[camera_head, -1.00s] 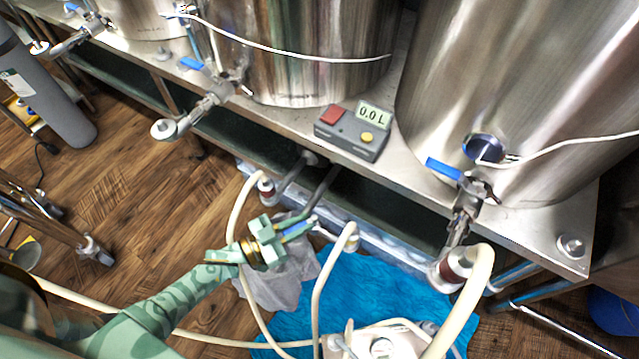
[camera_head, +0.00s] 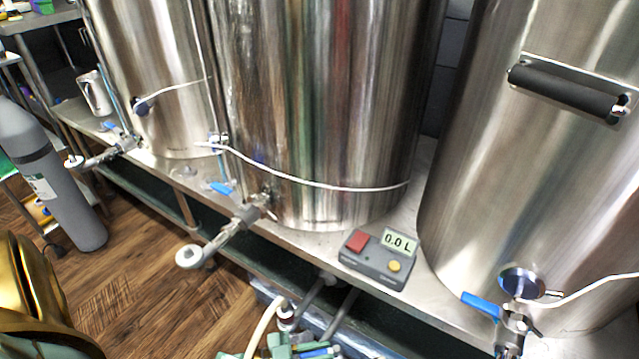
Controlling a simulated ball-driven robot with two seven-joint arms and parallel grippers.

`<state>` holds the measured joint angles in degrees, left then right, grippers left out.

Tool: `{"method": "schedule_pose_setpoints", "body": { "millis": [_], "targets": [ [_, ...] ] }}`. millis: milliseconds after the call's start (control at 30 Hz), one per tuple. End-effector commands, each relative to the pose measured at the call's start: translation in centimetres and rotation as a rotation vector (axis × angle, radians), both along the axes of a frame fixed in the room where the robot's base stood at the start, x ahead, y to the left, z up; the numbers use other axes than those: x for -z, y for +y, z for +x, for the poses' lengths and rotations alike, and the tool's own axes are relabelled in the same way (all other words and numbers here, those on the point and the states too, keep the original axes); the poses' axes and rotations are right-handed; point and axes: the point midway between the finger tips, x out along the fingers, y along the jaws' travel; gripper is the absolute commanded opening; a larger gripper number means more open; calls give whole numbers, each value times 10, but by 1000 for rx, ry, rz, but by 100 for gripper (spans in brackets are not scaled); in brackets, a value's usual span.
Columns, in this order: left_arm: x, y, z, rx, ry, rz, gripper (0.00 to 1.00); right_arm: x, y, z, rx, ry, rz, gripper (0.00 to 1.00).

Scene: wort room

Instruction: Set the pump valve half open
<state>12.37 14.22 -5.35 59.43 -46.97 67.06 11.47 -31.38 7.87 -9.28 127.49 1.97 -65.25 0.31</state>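The green fingers of my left gripper (camera_head: 284,348) show at the bottom edge, cut off by the frame. A blue lever (camera_head: 316,353), which looks like the pump valve's handle, lies right against them at their right side. The pump and most of this valve are below the picture, so the lever's angle is hard to read. I cannot tell whether the fingers are shut on the lever. A pale hose (camera_head: 262,328) rises beside the gripper to a fitting (camera_head: 287,312) under the shelf. My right gripper is out of view.
Large steel kettles (camera_head: 325,110) stand on a steel shelf. A grey meter box (camera_head: 375,262) reads 0.0 L. Kettle valves with blue handles (camera_head: 480,305) stick out over the shelf's front. A grey gas cylinder (camera_head: 55,190) stands at left on wooden floor (camera_head: 140,300).

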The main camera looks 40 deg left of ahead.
Motion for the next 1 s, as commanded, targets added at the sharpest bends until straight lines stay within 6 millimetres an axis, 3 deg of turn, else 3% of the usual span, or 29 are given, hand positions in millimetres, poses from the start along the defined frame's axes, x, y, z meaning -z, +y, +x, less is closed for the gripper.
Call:
{"method": "schedule_pose_setpoints", "body": {
  "millis": [33, 100, 667, 767, 1000],
  "targets": [
    [2, 1, -1, -1, 5, 3, 18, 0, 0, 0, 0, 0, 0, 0],
    [2, 1, -1, -1, 5, 3, 37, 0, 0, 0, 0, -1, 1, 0],
    [0, 3, -4, 0, 2, 2, 37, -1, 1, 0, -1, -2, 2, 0],
    [0, 10, -15, 0, 2, 4, 37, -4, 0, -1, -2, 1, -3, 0],
    [0, 45, -68, 0, 7, 4, 37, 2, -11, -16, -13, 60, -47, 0]
  ]
}}
